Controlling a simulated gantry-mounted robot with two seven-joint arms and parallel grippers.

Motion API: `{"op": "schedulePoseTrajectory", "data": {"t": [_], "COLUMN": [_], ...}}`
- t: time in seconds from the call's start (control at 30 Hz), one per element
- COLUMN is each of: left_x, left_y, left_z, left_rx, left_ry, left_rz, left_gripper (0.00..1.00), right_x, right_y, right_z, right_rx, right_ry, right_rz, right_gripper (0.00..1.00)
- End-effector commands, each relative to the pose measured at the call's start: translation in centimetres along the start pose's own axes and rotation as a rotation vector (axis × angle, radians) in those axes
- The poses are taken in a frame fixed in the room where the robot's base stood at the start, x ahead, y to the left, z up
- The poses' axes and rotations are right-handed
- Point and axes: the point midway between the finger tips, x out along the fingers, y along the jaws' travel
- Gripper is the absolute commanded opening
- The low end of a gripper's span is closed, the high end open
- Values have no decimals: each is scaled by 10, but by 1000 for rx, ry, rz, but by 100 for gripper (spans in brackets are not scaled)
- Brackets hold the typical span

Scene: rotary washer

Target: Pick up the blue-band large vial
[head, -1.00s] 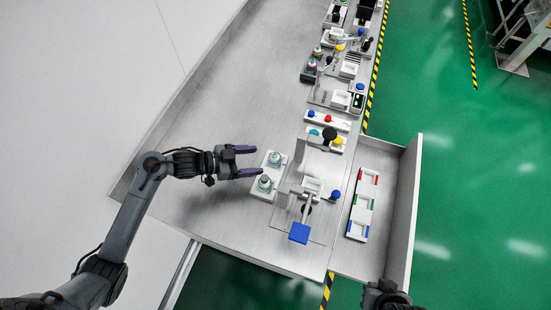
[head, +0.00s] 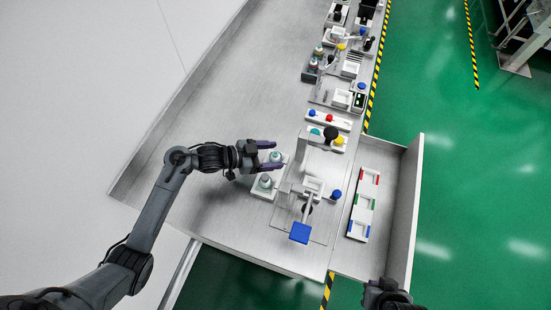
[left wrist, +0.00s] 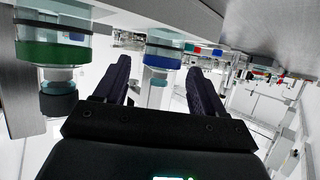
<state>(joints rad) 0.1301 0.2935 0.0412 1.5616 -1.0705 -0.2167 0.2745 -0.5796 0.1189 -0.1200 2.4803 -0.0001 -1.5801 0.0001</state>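The blue-band large vial (left wrist: 163,57) stands between the two fingers in the left wrist view. In the head view it is the far vial (head: 276,157) on the white holder (head: 259,192), partly covered by my fingers. My left gripper (head: 275,155) is open around it; its fingers also show in the left wrist view (left wrist: 158,68), with gaps visible on both sides of the vial. The green-band vial (left wrist: 55,50) is outside the fingers, at the left of the wrist view, and is the near vial (head: 265,181) in the head view. My right gripper (head: 388,295) is partly cut off at the bottom edge.
A clear-plated device with a blue pad (head: 299,233) stands just right of the holder. A white tray with red, green and blue marks (head: 361,204) lies farther right. More stations line the bench's right side. The left part of the bench (head: 215,110) is clear.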

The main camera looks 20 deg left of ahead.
Motion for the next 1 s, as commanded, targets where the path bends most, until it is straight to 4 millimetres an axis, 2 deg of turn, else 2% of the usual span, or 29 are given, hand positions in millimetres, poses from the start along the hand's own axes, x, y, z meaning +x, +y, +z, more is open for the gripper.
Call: {"op": "schedulePoseTrajectory", "data": {"t": [0.03,0.37,0.73,1.0], "left_x": [0,0,-3,-19], "left_y": [0,0,0,0], "left_z": [0,0,-6,-45], "left_rx": [0,-1,0,4], "left_ry": [0,0,1,2], "left_rz": [0,0,-1,0], "left_gripper": [62,12,12,12], "right_x": [0,0,-2,-9], "right_y": [0,0,0,1], "right_z": [0,0,0,-3], "right_rx": [0,-2,-2,-2], "right_ry": [0,0,0,-1], "right_rz": [0,1,1,1], "right_gripper": [0,0,0,0]}}
